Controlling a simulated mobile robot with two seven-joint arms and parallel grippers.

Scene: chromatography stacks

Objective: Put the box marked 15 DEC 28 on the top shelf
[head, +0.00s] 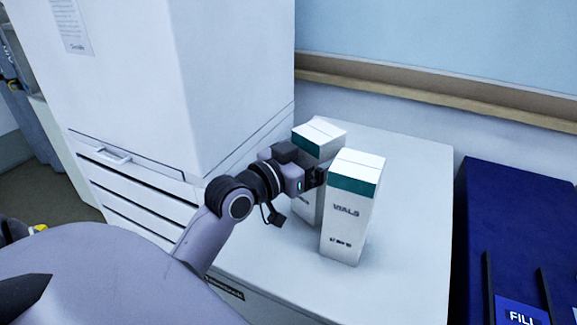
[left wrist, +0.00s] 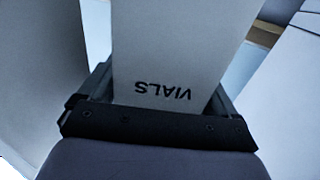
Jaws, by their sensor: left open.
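Two white vials boxes with green bands stand upright on a white worktop (head: 405,150). The front box (head: 348,215) shows "VIALS" and a small line of print too blurred to read surely. The rear box (head: 320,138) is partly hidden by my left gripper (head: 314,178) and the front box; its date is not readable. In the left wrist view, my left gripper (left wrist: 160,100) is open, its fingers on either side of a box face (left wrist: 170,45) marked "VIALS", seemingly the rear box. I cannot tell whether the fingers touch it. My right gripper is not in view.
A tall white cabinet (head: 215,80) with drawers stands left of the boxes. A blue unit (head: 510,220) marked "FILL" is at the right. A wooden rail (head: 430,95) runs along the back wall. The worktop is clear right of the boxes. No top shelf is clearly visible.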

